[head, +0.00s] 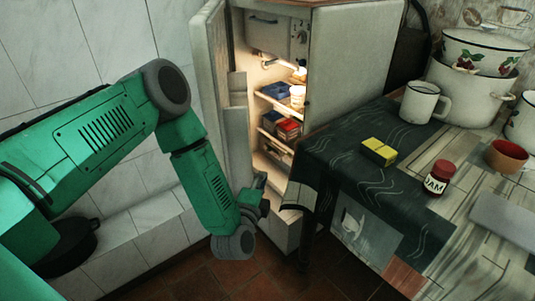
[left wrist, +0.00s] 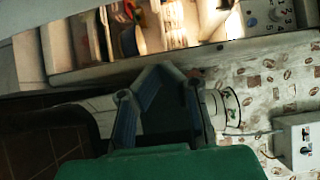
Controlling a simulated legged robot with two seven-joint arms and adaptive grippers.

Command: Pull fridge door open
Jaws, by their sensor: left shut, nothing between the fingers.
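The white fridge (head: 355,55) stands against the back wall, and its door (head: 207,75) is swung open to the left. The lit inside shows shelves with cartons and tubs. My left gripper (head: 262,192) is in front of the lower part of the opening, beside the inner side of the door. In the left wrist view, its two fingers (left wrist: 163,70) meet at the tips with nothing between them. The fridge interior (left wrist: 180,22) is beyond them, with the dial panel (left wrist: 266,14) at upper right. Whether the gripper touches the door is unclear. My right gripper is out of view.
A table with a dark patterned cloth (head: 335,160) stands right of the fridge, close to my left gripper. It bears a yellow box (head: 379,151), a jam jar (head: 439,178), a white mug (head: 419,102), a brown cup (head: 507,156) and enamel pots (head: 465,92). White tiled wall is at left.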

